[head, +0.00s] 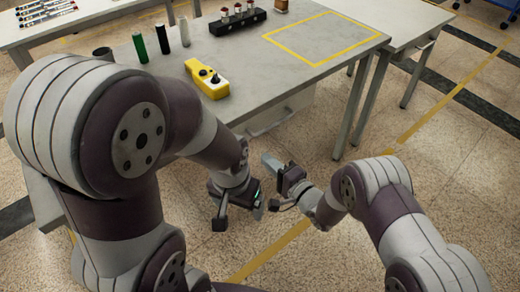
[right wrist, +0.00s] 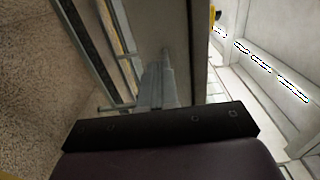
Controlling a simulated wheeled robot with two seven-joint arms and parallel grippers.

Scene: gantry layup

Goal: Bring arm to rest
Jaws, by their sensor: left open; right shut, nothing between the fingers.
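My left gripper (head: 240,216) hangs in front of the table's near side, below the tabletop, in the head view. Its fingers are spread and nothing shows between them. My right gripper (head: 269,162) is just above and to the right of it in the picture, near the drawer front, with its fingers closed together and empty. The closed right fingers also show in the right wrist view (right wrist: 155,90). Both arms are bent, with their grippers near each other; whether they touch I cannot tell.
The grey table (head: 265,75) carries a yellow control box (head: 207,79), a green cylinder (head: 140,48), dark and grey cylinders, a black rack (head: 237,20) and a yellow-outlined area (head: 322,38). A drawer handle (head: 270,124) sticks out below. Open floor (head: 320,255) lies in front.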

